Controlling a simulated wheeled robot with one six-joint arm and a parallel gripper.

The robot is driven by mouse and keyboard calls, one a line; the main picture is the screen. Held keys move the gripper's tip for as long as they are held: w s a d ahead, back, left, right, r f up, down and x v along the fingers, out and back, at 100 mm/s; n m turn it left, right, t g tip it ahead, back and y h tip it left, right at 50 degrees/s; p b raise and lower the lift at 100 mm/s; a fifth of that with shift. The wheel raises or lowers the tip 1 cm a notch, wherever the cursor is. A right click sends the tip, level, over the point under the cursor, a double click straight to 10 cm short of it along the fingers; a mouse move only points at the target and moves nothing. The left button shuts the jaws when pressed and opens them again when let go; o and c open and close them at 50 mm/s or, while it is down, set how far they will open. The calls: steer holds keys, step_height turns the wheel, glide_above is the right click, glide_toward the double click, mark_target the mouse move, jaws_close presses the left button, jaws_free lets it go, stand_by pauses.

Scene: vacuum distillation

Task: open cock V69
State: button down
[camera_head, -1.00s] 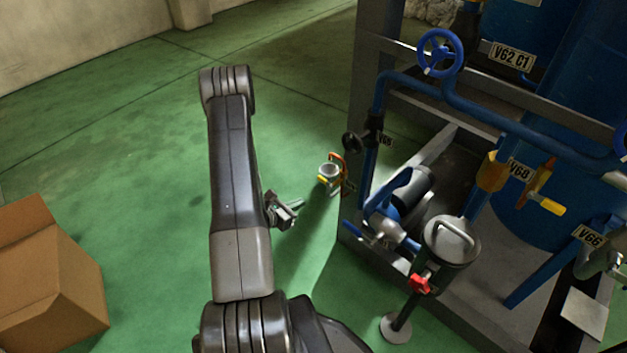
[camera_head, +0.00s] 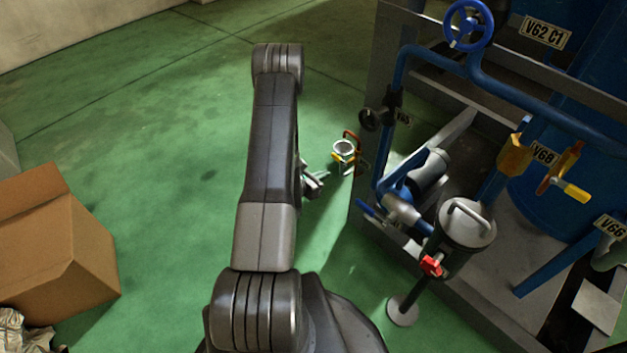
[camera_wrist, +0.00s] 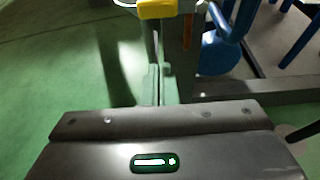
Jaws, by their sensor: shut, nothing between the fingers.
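No label reading V69 can be made out. A small fitting (camera_head: 344,150) with a pale round rim, a yellow part and an orange-red handle stands left of the blue rig in the head view. I cannot tell whether it is V69. My gripper (camera_head: 322,174) is just left of and nearer than this fitting, apparently apart from it. Its fingers are shut and empty. In the wrist view a yellow part (camera_wrist: 158,8) shows at the top edge, beyond my gripper's thin fingers (camera_wrist: 158,45). The fitting's lower part is partly hidden.
The rig carries a blue handwheel (camera_head: 468,25), a dark handwheel (camera_head: 370,119), a yellow-handled cock by label V68 (camera_head: 566,182) and a lidded pot with a red knob (camera_head: 431,265). A cardboard box (camera_head: 60,240) stands at left. The green floor between is clear.

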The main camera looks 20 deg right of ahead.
mark_target(339, 160)
steer(key=shift+w+d+r+b, duration=0.2)
steer(key=shift+w+d+r, duration=0.1)
steer(key=shift+d+r, duration=0.45)
steer(key=shift+w+d+r+b, duration=0.15)
steer(key=shift+w+d+r, duration=0.15)
steer(key=shift+d+r, duration=0.4)
steer(key=shift+a, duration=0.15)
steer(key=shift+r, duration=0.1)
